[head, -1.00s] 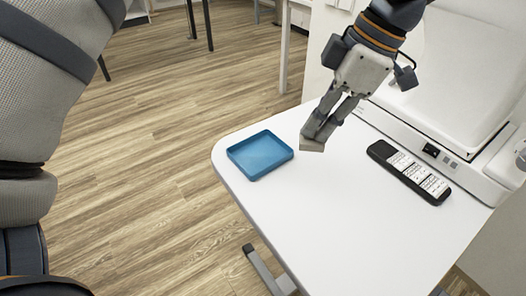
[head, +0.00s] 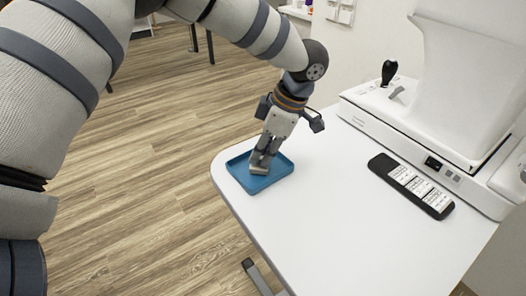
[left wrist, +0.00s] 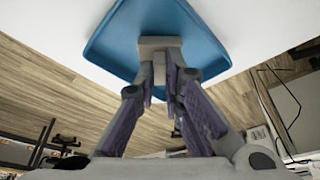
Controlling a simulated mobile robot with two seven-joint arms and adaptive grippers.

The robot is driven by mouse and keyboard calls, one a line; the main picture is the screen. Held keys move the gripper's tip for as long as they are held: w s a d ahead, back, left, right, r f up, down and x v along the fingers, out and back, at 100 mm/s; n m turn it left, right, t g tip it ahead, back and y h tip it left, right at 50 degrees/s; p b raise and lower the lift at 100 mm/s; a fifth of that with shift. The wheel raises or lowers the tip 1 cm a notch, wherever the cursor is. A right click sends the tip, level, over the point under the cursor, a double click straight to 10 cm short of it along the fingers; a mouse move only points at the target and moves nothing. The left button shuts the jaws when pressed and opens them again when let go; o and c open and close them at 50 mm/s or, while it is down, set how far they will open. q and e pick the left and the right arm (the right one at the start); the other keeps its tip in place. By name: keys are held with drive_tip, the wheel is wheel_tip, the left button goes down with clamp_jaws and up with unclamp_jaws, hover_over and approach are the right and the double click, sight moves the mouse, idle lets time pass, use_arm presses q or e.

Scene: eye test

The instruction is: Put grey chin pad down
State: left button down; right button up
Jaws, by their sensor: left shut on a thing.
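The grey chin pad (head: 258,170) is a small block between the fingertips of my left gripper (head: 261,163). The gripper is shut on it, over the blue tray (head: 281,175) at the table's left end. In the left wrist view the pad (left wrist: 159,41) shows between the fingertips (left wrist: 160,62), in front of the blue tray (left wrist: 108,45). I cannot tell whether the pad touches the tray floor. My right gripper is not in view.
A white table (head: 330,215) holds a black remote-like device with white labels (head: 411,185). A large white instrument (head: 440,130) with a black joystick (head: 389,72) stands at the back right. The table's middle is clear.

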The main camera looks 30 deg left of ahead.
use_arm(q)
drive_tip(key=shift+f, duration=0.15)
drive_tip(key=c, duration=1.7)
unclamp_jaws()
drive_tip(key=v, duration=1.2)
drive_tip(key=shift+w, duration=0.1)
